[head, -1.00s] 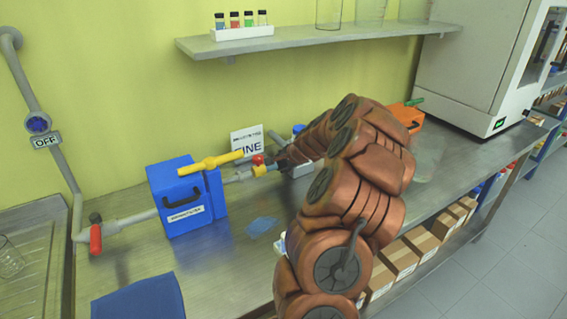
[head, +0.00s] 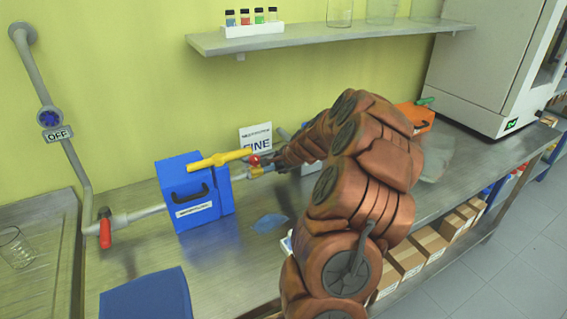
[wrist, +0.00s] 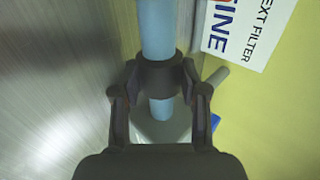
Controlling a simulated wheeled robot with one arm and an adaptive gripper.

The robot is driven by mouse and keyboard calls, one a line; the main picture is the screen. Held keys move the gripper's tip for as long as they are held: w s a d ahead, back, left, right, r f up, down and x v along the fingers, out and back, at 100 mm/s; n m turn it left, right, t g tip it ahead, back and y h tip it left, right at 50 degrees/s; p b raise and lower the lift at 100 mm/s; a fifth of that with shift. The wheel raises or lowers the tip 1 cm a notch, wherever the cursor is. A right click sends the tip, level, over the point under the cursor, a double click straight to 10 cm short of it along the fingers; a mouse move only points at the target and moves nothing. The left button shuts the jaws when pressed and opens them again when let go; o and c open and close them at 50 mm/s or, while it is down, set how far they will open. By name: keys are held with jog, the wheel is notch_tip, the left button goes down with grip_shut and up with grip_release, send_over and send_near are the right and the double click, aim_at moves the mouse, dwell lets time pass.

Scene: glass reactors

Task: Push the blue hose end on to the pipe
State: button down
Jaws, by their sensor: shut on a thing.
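My gripper (wrist: 157,80) is shut on a dark collar around the light blue hose (wrist: 157,28) in the wrist view. The hose runs up out of the picture, and a short blue length shows below the collar. A grey rounded shape lies below that. In the head view my gripper (head: 270,163) is at the right end of the grey pipe (head: 239,176), which comes out of the blue box (head: 195,195). A red and yellow fitting is at the gripper's tip. My arm hides the hose there, and I cannot tell whether hose and pipe touch.
A yellow handle (head: 218,158) lies over the blue box. A white sign (head: 255,137) stands against the wall behind my gripper. A blue panel (head: 148,298) is at the front left. The steel bench (head: 238,265) is mostly clear in front. A shelf (head: 300,40) hangs above.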

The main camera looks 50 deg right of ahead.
jog(key=c, duration=0.6)
grip_release()
jog(key=shift+w+a, duration=0.1)
jog(key=shift+a, duration=0.1)
jog(key=v, duration=1.2)
